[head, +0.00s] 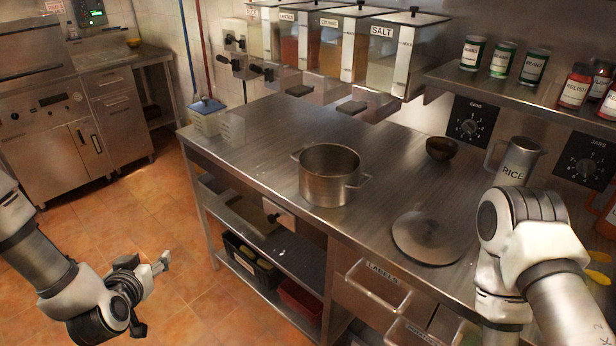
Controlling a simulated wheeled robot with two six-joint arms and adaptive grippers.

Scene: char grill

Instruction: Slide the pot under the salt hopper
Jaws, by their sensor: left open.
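A steel pot (329,180) with two side handles stands upright and without a lid on the steel counter (262,160). The salt hopper (393,52), labelled SALT, is the rightmost of the wall hoppers, behind and to the right of the pot and higher up. The pot stands in front of the hopper row, not beneath the salt hopper. My left gripper (150,272) is open and empty, low over the floor to the left of the counter and well apart from the pot. My right arm comes in at the lower right; its gripper is hidden or out of frame.
A round steel lid (428,236) lies right of the pot. A dark bowl (441,148) and a RICE canister (514,160) stand further right. A lidded clear container (207,115) is at the counter's left end. Counter between pot and hoppers is clear. A shelf (495,88) holds cans.

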